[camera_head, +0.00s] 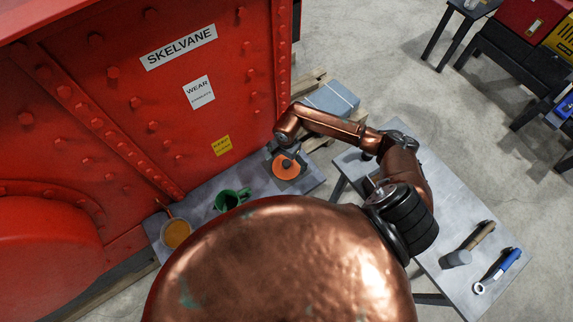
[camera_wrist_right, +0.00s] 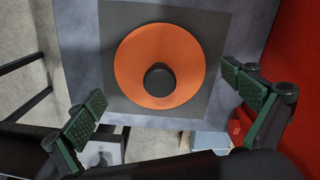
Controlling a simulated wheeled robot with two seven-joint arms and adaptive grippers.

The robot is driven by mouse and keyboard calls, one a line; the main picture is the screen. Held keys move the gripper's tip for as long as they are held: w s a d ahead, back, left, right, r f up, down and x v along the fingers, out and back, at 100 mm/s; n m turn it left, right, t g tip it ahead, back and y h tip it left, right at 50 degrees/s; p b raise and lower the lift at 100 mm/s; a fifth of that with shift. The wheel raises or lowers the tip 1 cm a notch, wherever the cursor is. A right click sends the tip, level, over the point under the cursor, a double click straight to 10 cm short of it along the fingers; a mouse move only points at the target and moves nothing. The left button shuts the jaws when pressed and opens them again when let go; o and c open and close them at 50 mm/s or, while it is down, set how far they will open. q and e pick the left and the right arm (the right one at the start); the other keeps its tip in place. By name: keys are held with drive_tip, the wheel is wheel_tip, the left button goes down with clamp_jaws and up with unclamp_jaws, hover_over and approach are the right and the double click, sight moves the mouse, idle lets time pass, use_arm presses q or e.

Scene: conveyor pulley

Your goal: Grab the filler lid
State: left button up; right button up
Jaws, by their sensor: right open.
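The filler lid (camera_head: 286,166) is an orange disc with a dark round knob at its middle. It lies on a dark square pad on the grey bench against the red machine. In the right wrist view the lid (camera_wrist_right: 138,62) faces the camera, with its knob (camera_wrist_right: 159,80) near the picture's middle. My right gripper (camera_wrist_right: 168,108) is open and empty, its green-padded fingers spread to either side below the lid, touching nothing. In the head view my right arm reaches over the lid and partly hides it. My left gripper is not in view.
A green can (camera_head: 232,198) and a yellow-orange cup (camera_head: 176,234) stand left of the lid on the bench. The red machine wall (camera_head: 120,110) rises directly behind.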

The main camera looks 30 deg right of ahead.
drive_tip(key=shift+f, duration=0.65)
drive_tip(key=shift+c, duration=0.6)
